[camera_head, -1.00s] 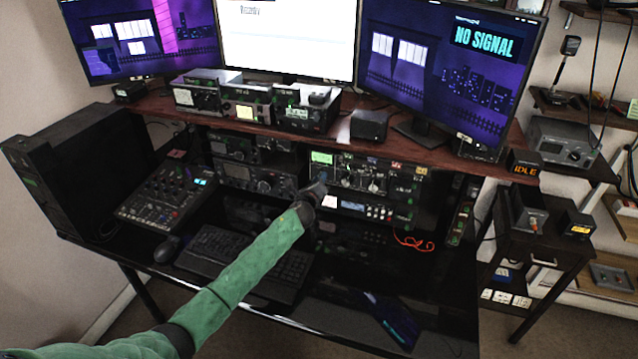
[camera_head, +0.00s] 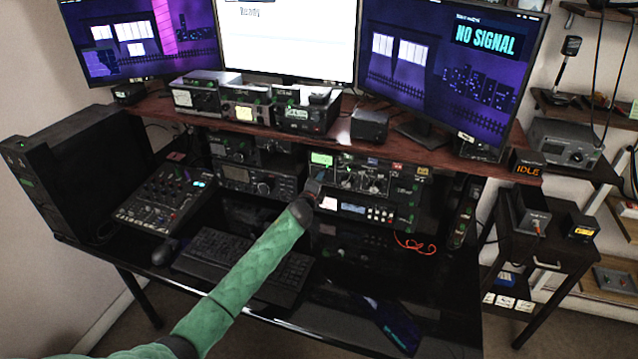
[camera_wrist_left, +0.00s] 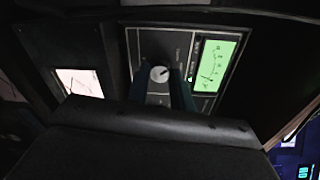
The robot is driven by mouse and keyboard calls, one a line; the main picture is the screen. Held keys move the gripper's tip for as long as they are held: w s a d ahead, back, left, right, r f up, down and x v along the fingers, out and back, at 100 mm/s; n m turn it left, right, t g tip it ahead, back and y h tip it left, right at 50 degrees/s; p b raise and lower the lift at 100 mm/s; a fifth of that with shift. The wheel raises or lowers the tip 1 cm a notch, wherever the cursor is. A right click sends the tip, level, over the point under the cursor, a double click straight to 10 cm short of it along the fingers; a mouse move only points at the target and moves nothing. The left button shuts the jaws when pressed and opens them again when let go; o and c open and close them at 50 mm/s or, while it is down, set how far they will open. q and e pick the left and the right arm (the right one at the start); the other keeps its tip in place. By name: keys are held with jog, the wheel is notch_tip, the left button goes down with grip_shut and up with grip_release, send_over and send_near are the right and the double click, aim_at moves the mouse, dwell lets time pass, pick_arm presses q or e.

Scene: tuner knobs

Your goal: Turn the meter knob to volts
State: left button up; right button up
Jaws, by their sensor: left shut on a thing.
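My left gripper (camera_head: 318,178) reaches the front of the radio panel (camera_head: 376,179), just below the lit green meter (camera_head: 321,159). In the left wrist view the meter knob (camera_wrist_left: 160,74) is a round light-grey cap with a short dark mark. It sits between the two fingers of my left gripper (camera_wrist_left: 160,88), which is shut on it. The green meter (camera_wrist_left: 214,64) with its needle lies right of the knob in that view. The small labels by the knob are too blurred to read. In the head view the gripper hides the knob. My right gripper is not in view.
The dark wooden shelf (camera_head: 350,128) with small devices and monitors overhangs the panel. A keyboard (camera_head: 245,262) lies under my left arm. A mixer (camera_head: 165,200) stands to the left and a red cable (camera_head: 413,243) hangs to the right.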

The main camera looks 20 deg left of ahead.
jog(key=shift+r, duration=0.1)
pick_arm(q)
jog(key=o, duration=1)
jog(key=shift+a, duration=0.1)
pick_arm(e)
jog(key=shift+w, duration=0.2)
pick_arm(q)
jog(key=shift+s, duration=0.1)
jog(key=shift+s+a+r+b, duration=0.1)
jog(key=shift+s+b, duration=1.15)
jog(key=shift+s, duration=2.55)
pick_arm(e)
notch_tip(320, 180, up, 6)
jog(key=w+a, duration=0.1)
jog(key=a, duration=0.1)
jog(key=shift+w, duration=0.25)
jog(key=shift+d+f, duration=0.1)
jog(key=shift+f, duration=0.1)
